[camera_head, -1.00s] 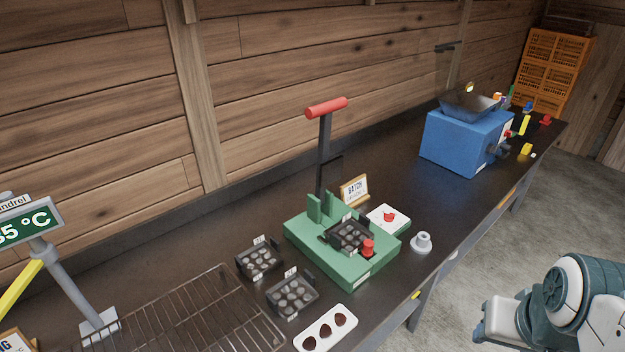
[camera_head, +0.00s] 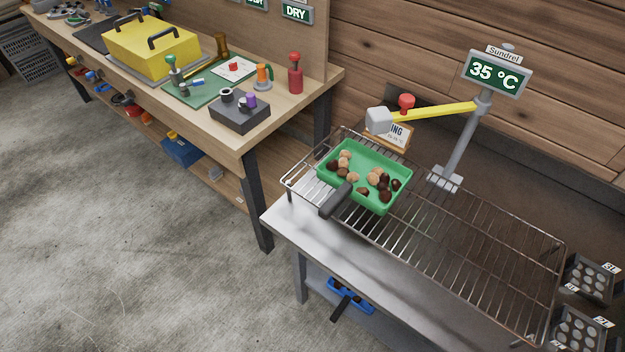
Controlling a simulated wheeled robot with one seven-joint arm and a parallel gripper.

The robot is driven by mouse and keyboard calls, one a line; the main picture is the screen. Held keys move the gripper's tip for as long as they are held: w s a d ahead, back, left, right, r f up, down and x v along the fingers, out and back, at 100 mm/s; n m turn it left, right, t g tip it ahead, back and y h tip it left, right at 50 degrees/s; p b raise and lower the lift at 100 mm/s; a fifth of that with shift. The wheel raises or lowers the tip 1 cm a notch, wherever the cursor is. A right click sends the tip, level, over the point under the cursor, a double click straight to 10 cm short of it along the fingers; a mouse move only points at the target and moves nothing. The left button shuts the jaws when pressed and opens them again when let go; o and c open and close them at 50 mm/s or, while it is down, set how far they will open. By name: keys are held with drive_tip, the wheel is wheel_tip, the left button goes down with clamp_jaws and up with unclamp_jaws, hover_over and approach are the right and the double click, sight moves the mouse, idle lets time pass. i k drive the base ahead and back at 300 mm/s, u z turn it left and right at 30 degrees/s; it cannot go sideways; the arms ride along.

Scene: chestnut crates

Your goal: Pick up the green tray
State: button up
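My gripper is not in view.
The wire rack (camera_head: 466,240) extends right of the tray. A sensor post (camera_head: 462,140) reading 35 °C stands behind it, with a yellow arm (camera_head: 430,112) reaching left behind the tray. A wooden workbench (camera_head: 250,135) with a yellow box (camera_head: 152,48) stands left. Open floor lies in front.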

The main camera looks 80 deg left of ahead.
sight(357, 171)
drive_tip(key=u, duration=2.55)
drive_tip(key=k, duration=1.25)
drive_tip(key=u, duration=0.85)
drive_tip(key=i, duration=1.7)
drive_tip(key=z, duration=0.75)
drive_tip(key=i, duration=0.3)
drive_tip(key=z, duration=0.2)
